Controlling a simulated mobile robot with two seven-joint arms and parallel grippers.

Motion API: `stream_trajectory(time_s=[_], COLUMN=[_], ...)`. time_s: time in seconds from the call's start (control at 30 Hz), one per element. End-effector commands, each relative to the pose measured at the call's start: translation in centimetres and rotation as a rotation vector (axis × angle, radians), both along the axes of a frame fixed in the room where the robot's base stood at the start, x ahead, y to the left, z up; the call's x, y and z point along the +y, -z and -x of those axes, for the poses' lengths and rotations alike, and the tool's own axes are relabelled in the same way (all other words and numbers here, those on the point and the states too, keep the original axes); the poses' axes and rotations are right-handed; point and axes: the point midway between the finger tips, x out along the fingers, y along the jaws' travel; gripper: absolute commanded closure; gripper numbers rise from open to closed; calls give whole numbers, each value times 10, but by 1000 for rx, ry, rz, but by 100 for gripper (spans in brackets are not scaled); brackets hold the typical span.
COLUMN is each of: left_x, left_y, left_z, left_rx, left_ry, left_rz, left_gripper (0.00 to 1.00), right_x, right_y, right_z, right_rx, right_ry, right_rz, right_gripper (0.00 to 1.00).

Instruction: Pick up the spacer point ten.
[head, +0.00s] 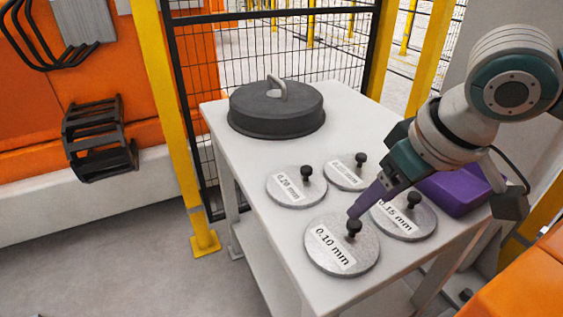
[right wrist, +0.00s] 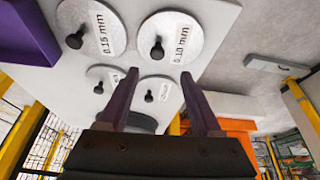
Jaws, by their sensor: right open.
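The 0.10 mm spacer (head: 322,262) is a grey disc with a white label and a black knob, lying flat at the table's near edge. It also shows in the right wrist view (right wrist: 188,22), its knob beyond and between the fingertips. My right gripper (head: 357,211) has purple fingers, overlapping in the head view with their tips close by that knob. In the right wrist view the gripper (right wrist: 160,72) is open, its fingers apart with nothing held. Whether a finger touches the knob cannot be told. My left gripper is not in view.
On the white table (head: 236,165) lie the 0.20 mm (head: 283,199), 0.15 mm (head: 412,231) and another spacer (head: 338,181), its label unreadable. A dark round lid-like piece (head: 275,117) with a handle stands behind. A purple box (head: 455,197) sits right, beside my right arm.

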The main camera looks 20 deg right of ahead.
Motion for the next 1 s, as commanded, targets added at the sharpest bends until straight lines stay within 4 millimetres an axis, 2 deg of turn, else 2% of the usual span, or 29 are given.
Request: stream_trajectory(time_s=[0.03,0.27,0.53,0.83,1.0], left_x=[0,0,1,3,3], left_y=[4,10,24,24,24], left_z=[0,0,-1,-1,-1], left_rx=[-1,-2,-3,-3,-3], left_ry=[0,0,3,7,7], left_rz=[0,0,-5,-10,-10], left_gripper=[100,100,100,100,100], right_x=[1,1,-2,-1,-1], right_y=[10,30,69,73,73], right_z=[-3,-11,-23,-25,-25], right_rx=[1,0,0,0,0], right_ry=[1,-1,-2,-3,-3], right_rz=[-2,0,1,1,1], right_gripper=[34,34,34,34,52])
